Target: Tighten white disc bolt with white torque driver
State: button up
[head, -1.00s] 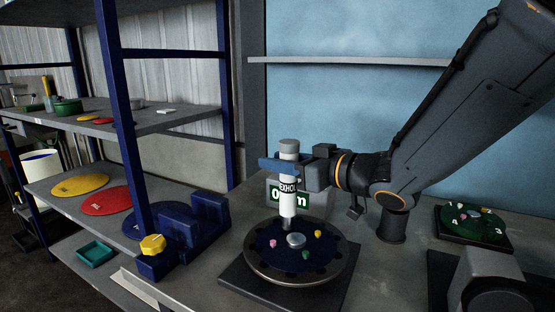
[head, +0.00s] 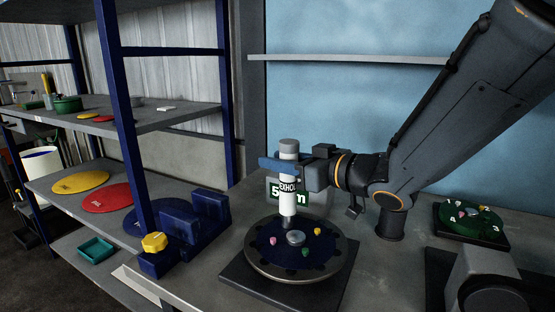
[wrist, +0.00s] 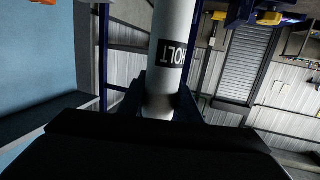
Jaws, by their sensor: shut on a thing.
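My gripper (head: 288,166) is shut on the white torque driver (head: 288,204), which stands upright with a grey cap and a dark label. The driver also fills the middle of the wrist view (wrist: 172,50). Its lower end is over the back part of the dark blue disc (head: 270,244), which lies on a round grey plate. The tip hides the bolt under it, so I cannot tell whether they touch. Pink, green and yellow bolts (head: 318,231) and a grey centre hub (head: 295,238) show on the disc.
A blue holder (head: 195,222) and a yellow knob (head: 154,242) stand left of the plate. Shelves at left hold yellow (head: 80,182) and red (head: 107,197) discs. A green disc (head: 470,220) with bolts lies at right. A wall shelf (head: 350,59) runs behind.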

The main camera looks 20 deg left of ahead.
jog(key=shift+r, duration=0.1)
jog(key=shift+r+p, duration=2.35)
jog(key=shift+r, duration=0.1)
jog(key=shift+s, duration=0.1)
